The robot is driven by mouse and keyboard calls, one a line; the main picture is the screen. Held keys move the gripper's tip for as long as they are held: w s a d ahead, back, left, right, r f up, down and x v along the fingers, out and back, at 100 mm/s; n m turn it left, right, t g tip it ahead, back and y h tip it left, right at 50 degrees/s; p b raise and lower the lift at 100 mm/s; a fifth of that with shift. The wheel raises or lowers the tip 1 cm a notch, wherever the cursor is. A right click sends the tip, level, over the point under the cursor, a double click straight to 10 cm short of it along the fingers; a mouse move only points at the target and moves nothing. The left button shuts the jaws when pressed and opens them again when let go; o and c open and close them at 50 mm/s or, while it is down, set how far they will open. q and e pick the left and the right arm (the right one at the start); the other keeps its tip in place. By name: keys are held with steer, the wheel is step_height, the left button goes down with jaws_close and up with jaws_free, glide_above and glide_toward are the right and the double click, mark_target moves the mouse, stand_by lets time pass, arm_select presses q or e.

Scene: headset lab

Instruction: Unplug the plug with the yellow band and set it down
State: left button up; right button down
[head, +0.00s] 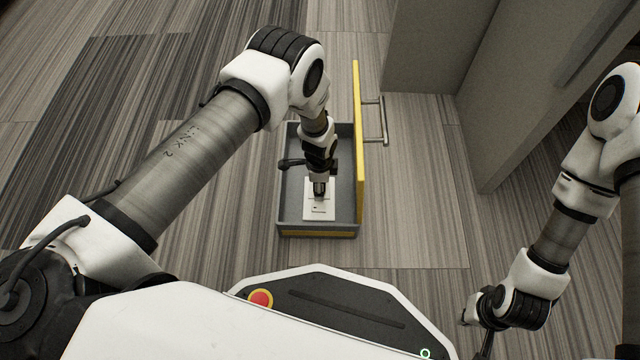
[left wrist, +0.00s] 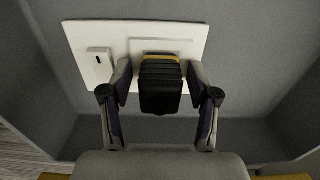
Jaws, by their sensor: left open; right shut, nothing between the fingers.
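The plug (left wrist: 160,92) is a black block with a yellow band at its far end, seen in the left wrist view. It stands against a white plate (left wrist: 95,38) and appears seated in it; the contact itself is hidden. The plate also shows in the head view (head: 320,212), on the floor of a grey drawer. My left gripper (left wrist: 160,72) is open, with one finger on each side of the plug and small gaps visible. My right gripper (head: 486,344) is shut and empty at the lower right, partly cut off.
The grey drawer (head: 284,205) has raised walls around the plate and a yellow front panel (head: 359,140) with a metal handle (head: 383,122). A small white part (left wrist: 98,62) sits on the plate left of the plug. Grey cabinets (head: 440,45) stand at upper right.

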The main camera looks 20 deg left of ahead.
stand_by(0.8)
arm_select(q)
jaws_close()
steer(key=shift+r+p, duration=3.05)
steer(key=shift+p, duration=0.05)
steer(key=shift+s, duration=0.1)
